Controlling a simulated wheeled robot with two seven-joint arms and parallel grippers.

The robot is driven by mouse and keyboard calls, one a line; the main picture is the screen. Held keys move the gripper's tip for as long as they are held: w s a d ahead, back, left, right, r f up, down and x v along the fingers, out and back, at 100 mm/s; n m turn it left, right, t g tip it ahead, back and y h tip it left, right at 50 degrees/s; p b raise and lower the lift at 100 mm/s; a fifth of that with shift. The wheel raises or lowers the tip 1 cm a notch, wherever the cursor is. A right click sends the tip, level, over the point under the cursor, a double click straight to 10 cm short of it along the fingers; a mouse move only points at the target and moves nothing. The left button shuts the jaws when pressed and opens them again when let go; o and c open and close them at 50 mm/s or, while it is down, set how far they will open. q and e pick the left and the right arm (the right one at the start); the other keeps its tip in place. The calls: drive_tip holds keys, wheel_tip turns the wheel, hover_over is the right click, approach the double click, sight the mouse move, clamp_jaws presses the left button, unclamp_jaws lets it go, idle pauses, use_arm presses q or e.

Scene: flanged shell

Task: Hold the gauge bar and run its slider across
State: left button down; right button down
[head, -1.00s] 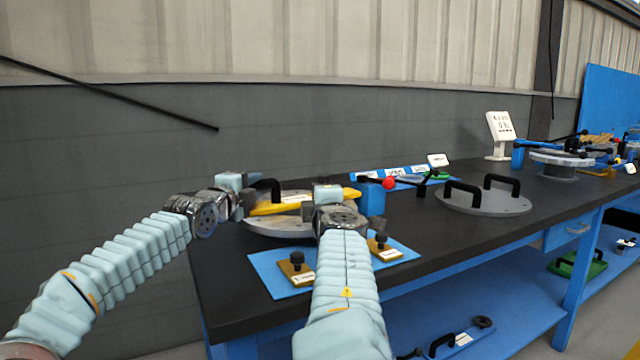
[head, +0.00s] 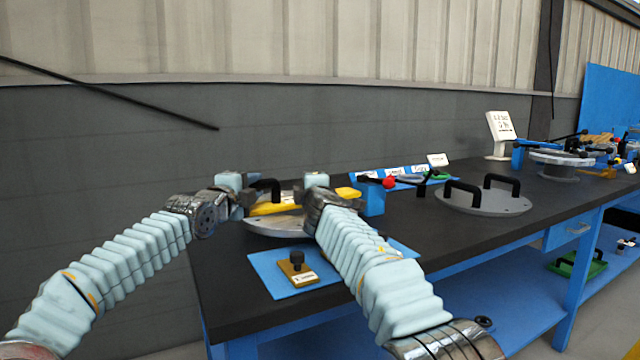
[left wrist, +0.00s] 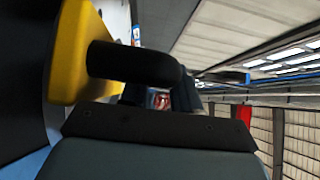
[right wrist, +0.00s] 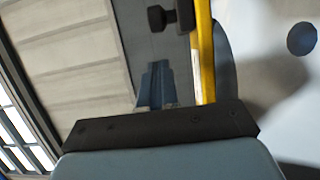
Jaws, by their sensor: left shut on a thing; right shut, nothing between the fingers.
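The yellow gauge bar (head: 275,208) lies across the grey round flange plate (head: 268,228) at the table's left end; its right end shows past my right gripper. My left gripper (head: 246,194) is shut on the black handle at the bar's left end; the handle (left wrist: 130,62) runs between the fingers in the left wrist view. My right gripper (head: 302,194) is shut and empty at the middle of the bar. In the right wrist view the bar (right wrist: 205,50) passes beside its fingertips. I cannot make out the slider; my right gripper covers that stretch.
A tan block with a black knob (head: 297,262) sits on a blue mat (head: 268,270) in front. A blue block (head: 373,200) with a red ball (head: 389,182) stands just right of the bar. A grey lid with two black handles (head: 484,202) lies farther right.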

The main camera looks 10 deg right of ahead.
drive_tip(key=shift+w+d, duration=1.3)
drive_tip(key=shift+w, duration=0.15)
use_arm(q)
drive_tip(key=shift+r, duration=0.1)
use_arm(e)
drive_tip(key=w+d, duration=0.1)
drive_tip(key=d, duration=0.1)
drive_tip(key=w+d, duration=0.1)
drive_tip(key=d, duration=0.1)
drive_tip(key=w+d, duration=0.1)
drive_tip(key=d, duration=0.1)
drive_tip(key=shift+f, duration=0.1)
